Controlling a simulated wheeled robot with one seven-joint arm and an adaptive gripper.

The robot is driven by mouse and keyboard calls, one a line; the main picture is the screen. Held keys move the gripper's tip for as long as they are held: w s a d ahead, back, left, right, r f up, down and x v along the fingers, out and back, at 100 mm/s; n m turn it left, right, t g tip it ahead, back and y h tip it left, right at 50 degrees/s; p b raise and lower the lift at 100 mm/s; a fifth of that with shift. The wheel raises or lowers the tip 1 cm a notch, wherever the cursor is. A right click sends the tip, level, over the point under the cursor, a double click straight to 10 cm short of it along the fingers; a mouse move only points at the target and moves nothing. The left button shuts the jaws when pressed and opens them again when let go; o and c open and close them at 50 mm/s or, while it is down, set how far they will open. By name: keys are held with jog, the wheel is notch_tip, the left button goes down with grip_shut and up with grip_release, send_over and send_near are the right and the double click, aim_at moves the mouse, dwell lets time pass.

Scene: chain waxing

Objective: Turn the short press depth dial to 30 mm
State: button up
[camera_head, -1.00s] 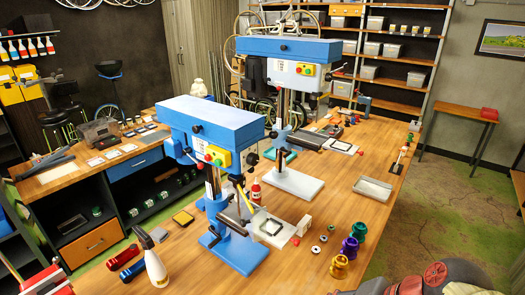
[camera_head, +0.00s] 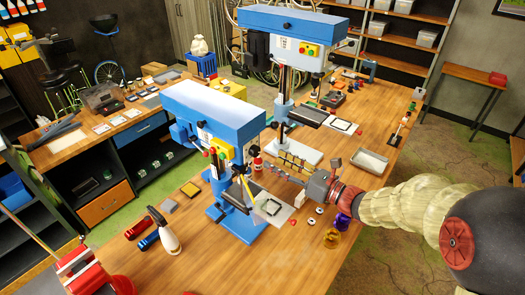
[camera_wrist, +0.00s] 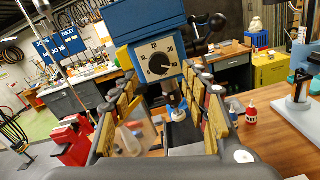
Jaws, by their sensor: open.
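The short press (camera_head: 205,115) is the blue press at the front of the bench, with a yellow button panel. In the wrist view its press depth dial (camera_wrist: 158,63) is a white square plate with a round black knob and numbers around it. The numbers are small, and I cannot read the pointer's setting surely. My gripper (camera_head: 276,162) is at the right of the short press, pointing at it. In the wrist view my gripper (camera_wrist: 164,84) is open and empty, its fingers on either side below the dial. The dial appears ahead, apart from the fingers. I cannot make it out in the head view.
A red bottle (camera_wrist: 251,113) stands to the right. A taller blue press (camera_head: 290,25) stands behind. Spools (camera_head: 332,238) and small rings lie below my arm. The front bench surface has free room.

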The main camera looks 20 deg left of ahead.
aim_at(257, 152)
jog(key=p+x, duration=0.1)
jog(key=x, duration=0.5)
jog(key=shift+a, duration=0.15)
jog(key=shift+c, duration=1.1)
jog(key=c, duration=0.9)
jog(key=shift+c, duration=0.2)
